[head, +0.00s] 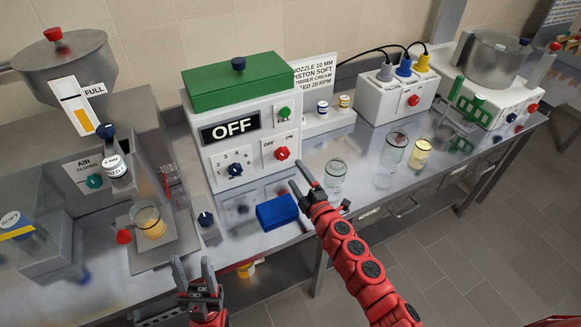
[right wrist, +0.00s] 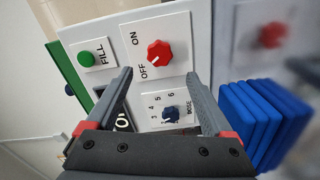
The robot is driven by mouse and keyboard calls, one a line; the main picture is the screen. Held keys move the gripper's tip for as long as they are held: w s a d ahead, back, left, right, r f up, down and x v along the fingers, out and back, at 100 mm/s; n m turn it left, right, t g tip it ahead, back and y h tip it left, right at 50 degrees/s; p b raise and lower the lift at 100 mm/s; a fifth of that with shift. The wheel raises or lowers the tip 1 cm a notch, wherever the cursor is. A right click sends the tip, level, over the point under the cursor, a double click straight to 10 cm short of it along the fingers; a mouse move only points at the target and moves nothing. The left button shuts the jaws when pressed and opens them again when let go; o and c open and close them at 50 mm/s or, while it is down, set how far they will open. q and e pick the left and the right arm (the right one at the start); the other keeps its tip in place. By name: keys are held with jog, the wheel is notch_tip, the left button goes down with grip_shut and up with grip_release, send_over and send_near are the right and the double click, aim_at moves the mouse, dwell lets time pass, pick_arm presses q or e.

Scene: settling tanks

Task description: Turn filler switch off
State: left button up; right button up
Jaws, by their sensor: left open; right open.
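The filler (head: 238,115) is a white box with a green lid, and its display (head: 230,127) reads OFF. Its red switch knob (head: 282,153) sits on a small plate marked OFF and ON at the right of the front. In the right wrist view the knob (right wrist: 160,52) is fully visible, and its white mark appears to point toward OFF. My right gripper (head: 297,173) is open and empty, just in front of the knob, apart from it. Its fingers (right wrist: 158,74) spread below the knob in the wrist view. My left gripper (head: 191,263) is open and empty at the table's front edge.
A blue block (head: 277,212) lies before the filler, near my right gripper. A blue dose dial (head: 235,169) and a green fill button (head: 285,112) share the front. Glass jars (head: 336,172) stand to the right; a scale with a jar (head: 150,221) stands left.

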jog(key=b+v, duration=0.1)
jog(key=v, duration=0.8)
jog(key=shift+b, duration=0.35)
jog(key=shift+a, duration=0.1)
